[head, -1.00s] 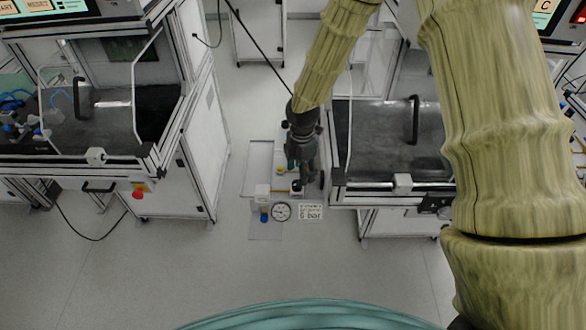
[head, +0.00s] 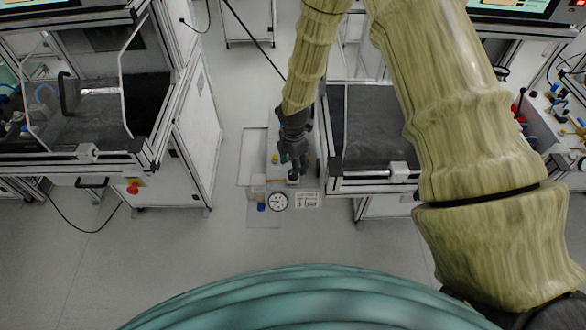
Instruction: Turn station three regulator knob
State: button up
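A small panel between the two workstations carries a round white gauge (head: 278,201). A small blue knob-like part (head: 262,206) sits just left of the gauge, and a white label with dark print (head: 307,200) sits just right of it. I cannot tell for sure which part is the regulator knob. My dark gripper (head: 294,174) points down over the panel, just above the gauge in the picture. Its fingers are small and dark, so neither their opening nor any contact shows clearly. The gripper hides part of the panel beneath it.
A framed workstation with a clear guard (head: 92,90) stands left, with a red button (head: 132,188) on its front. Another workstation with a dark top (head: 380,128) stands close right of my gripper. A dark cable (head: 75,220) lies on the floor. The floor in front is clear.

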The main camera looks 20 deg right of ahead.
jog(key=shift+f+p, duration=0.5)
jog(key=shift+f, duration=1.5)
jog(key=shift+c, duration=0.5)
jog(key=c, duration=1)
